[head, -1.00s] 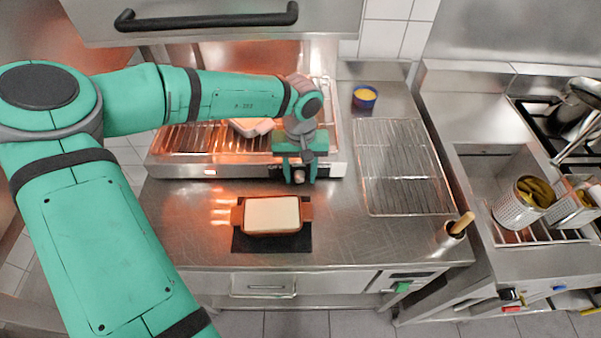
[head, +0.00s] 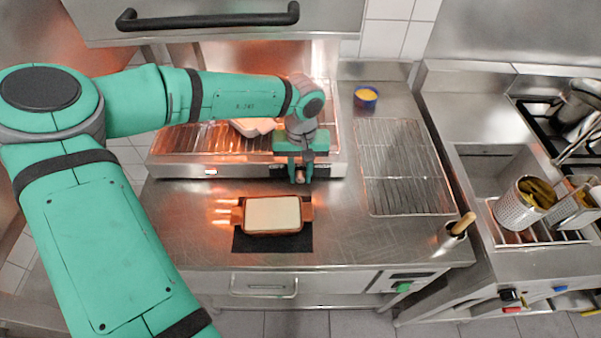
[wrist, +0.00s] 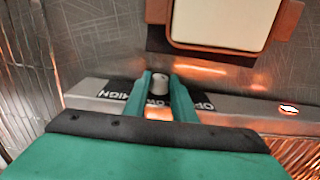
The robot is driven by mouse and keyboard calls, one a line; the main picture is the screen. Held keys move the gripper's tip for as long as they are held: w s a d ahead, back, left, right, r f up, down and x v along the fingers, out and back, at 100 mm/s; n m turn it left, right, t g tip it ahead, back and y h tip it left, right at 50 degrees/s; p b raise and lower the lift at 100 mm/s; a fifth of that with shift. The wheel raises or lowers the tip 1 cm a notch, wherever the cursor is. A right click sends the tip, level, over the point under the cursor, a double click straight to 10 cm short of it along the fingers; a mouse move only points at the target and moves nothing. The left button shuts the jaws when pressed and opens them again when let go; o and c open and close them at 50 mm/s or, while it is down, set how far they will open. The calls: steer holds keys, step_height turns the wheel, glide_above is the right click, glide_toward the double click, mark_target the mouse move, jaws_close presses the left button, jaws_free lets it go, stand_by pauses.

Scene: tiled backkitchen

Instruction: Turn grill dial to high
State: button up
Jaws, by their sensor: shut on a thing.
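The grill (head: 240,168) is a steel unit with a glowing rack at the back of the counter. Its grey dial (wrist: 160,83) is on the front panel, among black labels. In the wrist view the labels are upside down: one reads like HIGH (wrist: 116,94) on the left, one like OFF (wrist: 203,103) on the right, with a partly hidden label between. My gripper (head: 299,175) is at the grill's front right, with its green fingers shut on the dial, one on either side. It also shows in the wrist view (wrist: 160,88). The dial's pointer direction cannot be told.
An orange dish (head: 238,218) with a pale block stands on a dark mat (head: 272,246) in front of the grill. A wire rack (head: 400,170) lies to the right, with a blue bowl (head: 365,97) behind it. A black hood handle (head: 205,20) hangs above my arm.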

steer(key=shift+d+y, duration=0.15)
steer(key=shift+y, duration=0.25)
steer(key=y, duration=0.3)
steer(key=shift+d+f, duration=0.15)
steer(key=shift+d, duration=0.15)
steer(key=shift+d+f+y, duration=0.1)
steer(key=shift+d+y, duration=0.1)
steer(key=shift+y, duration=1.5)
steer(key=o, duration=1.1)
steer(key=shift+c, duration=0.2)
steer(key=v, duration=1)
steer(key=shift+d+r, duration=0.25)
steer(key=shift+d, duration=0.1)
